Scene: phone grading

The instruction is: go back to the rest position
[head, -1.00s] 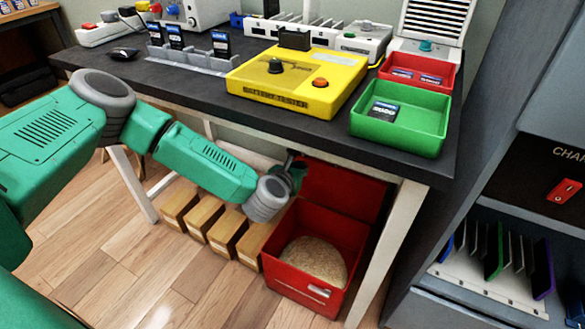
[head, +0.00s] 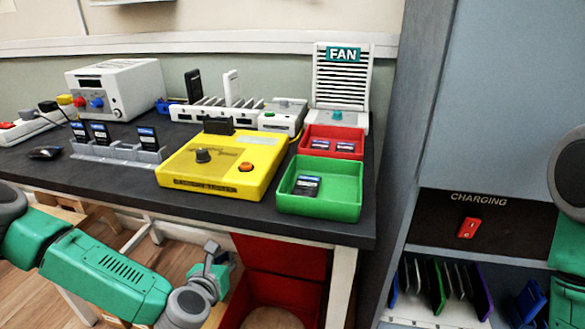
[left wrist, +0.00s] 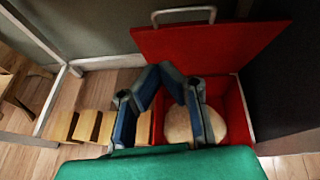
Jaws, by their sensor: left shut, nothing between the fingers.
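My left gripper (head: 215,265) is below the front edge of the dark table (head: 110,183), near the open red box (head: 283,290). In the left wrist view its blue-grey fingers (left wrist: 160,74) are shut and empty, in front of the red box (left wrist: 241,110). The box's lid stands raised at the back, and a beige, grainy mass (left wrist: 205,125) lies inside. Part of my right arm (head: 568,175) shows at the right edge of the head view; its gripper is out of sight.
On the table stand a yellow tester (head: 205,180), a green tray (head: 340,203), a red tray (head: 345,133) and a fan unit (head: 342,85). A charging cabinet (head: 480,125) stands at the right.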

